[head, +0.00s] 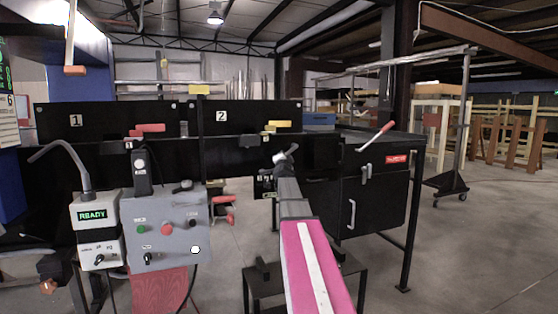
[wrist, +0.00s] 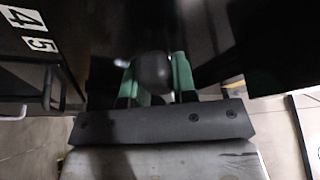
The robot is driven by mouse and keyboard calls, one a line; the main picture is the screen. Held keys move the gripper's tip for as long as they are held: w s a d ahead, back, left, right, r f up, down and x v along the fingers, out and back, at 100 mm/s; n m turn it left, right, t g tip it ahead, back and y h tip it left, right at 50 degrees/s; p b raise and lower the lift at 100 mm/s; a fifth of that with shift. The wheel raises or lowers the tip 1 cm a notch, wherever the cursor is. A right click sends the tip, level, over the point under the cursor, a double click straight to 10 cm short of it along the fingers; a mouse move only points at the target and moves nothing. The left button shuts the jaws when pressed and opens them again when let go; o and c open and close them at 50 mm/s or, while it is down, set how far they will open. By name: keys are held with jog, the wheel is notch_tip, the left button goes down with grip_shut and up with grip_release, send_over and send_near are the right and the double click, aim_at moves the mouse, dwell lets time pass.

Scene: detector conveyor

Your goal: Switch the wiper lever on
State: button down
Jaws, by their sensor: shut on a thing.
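My gripper (head: 285,156) reaches forward to the black machine front, below the plate numbered 2. In the wrist view my gripper (wrist: 154,82) has its two green fingers on either side of a dark rounded knob (wrist: 153,68) and is shut on it. The knob looks like the end of a lever, probably the wiper lever; its shaft and mount are hidden, and no label for it is readable. In the head view my arm and gripper cover most of this spot.
A grey control box (head: 170,228) with buttons and a box reading READY (head: 92,214) stand at the left. A red-handled lever (head: 377,135) sits on the black cabinet (head: 376,205) at right. A low black stand is below my arm.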

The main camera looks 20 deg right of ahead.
jog(key=c, duration=0.9)
grip_release()
jog(key=v, duration=1)
jog(key=shift+s+a+f, duration=0.15)
jog(key=shift+s, duration=0.2)
